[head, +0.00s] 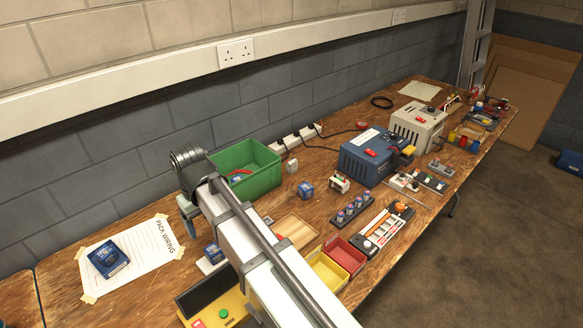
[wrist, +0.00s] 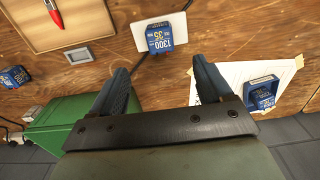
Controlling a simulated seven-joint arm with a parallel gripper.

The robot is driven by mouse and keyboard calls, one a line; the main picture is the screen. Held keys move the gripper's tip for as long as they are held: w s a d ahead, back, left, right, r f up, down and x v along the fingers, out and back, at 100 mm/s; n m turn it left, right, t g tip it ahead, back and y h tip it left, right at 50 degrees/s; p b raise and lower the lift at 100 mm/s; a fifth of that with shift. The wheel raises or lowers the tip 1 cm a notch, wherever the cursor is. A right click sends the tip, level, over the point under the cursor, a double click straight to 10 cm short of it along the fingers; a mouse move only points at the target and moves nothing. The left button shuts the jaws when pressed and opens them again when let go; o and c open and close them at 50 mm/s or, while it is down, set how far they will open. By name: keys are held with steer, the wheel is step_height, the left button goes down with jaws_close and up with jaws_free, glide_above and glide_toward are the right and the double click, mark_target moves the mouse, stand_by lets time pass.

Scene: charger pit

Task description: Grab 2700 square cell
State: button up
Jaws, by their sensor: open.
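No label reading 2700 can be made out. My gripper (wrist: 160,65) is open and empty above the table, between the green bin and the sheet.
The green bin (head: 247,163) stands near the wall, just right of my gripper. The PACK WIRING sheet (head: 148,246) is taped down at the left. A wooden tray (wrist: 70,22), yellow bin (head: 327,271) and red bin (head: 344,255) are beyond my arm. Bare wood surrounds the sheet.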

steer(key=shift+c, duration=0.2)
steer(key=w+d+m, duration=0.3)
steer(key=w+d, duration=0.7)
steer(key=d, duration=0.1)
steer(key=n+t+y, duration=0.1)
steer(key=n, duration=0.2)
glide_toward(292, 161)
steer(key=f, duration=0.8)
steer(key=w+a+f, duration=0.1)
steer(key=f, duration=0.3)
steer(key=shift+w+a, duration=0.1)
steer(key=shift+c, duration=0.3)
